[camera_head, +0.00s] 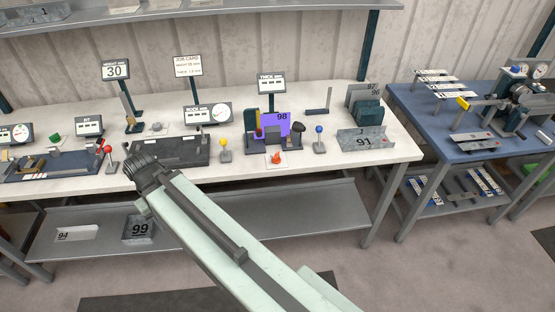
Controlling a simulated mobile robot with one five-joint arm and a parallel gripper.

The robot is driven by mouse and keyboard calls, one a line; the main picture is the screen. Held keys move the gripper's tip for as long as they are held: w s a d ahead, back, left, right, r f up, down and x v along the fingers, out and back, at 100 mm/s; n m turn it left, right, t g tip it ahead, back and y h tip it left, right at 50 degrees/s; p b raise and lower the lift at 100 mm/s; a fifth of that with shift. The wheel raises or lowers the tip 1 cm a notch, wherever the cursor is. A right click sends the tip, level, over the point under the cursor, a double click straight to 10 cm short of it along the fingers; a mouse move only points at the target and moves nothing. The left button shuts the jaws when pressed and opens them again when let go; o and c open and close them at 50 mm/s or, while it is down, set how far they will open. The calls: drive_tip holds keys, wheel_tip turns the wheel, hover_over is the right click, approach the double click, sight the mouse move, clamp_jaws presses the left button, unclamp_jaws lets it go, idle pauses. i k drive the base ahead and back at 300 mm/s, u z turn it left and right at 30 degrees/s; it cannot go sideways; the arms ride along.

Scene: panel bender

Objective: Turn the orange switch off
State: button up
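A small orange switch (276,157) stands on a pale square plate near the front edge of the white bench (320,172), in front of a purple panel marked 98. Its on or off position is too small to tell. My arm reaches up from the lower right, and my gripper (146,168) is at its dark far end, by the bench's front edge. The gripper is well to the left of the switch and apart from it. Its fingers cannot be made out clearly.
A yellow-knobbed lever (225,146) and a blue-knobbed lever (319,137) stand on either side of the switch. A red-knobbed lever (106,153) is left of my gripper. A dark panel-bending device (178,151) lies behind the gripper. A blue bench (432,122) stands at right.

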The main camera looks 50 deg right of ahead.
sight(276, 160)
drive_tip(key=z, duration=1)
drive_tip(key=k, duration=0.25)
drive_tip(key=u, duration=1.7)
drive_tip(key=k, duration=1.05)
drive_tip(key=u, duration=0.25)
drive_tip(key=i, duration=0.95)
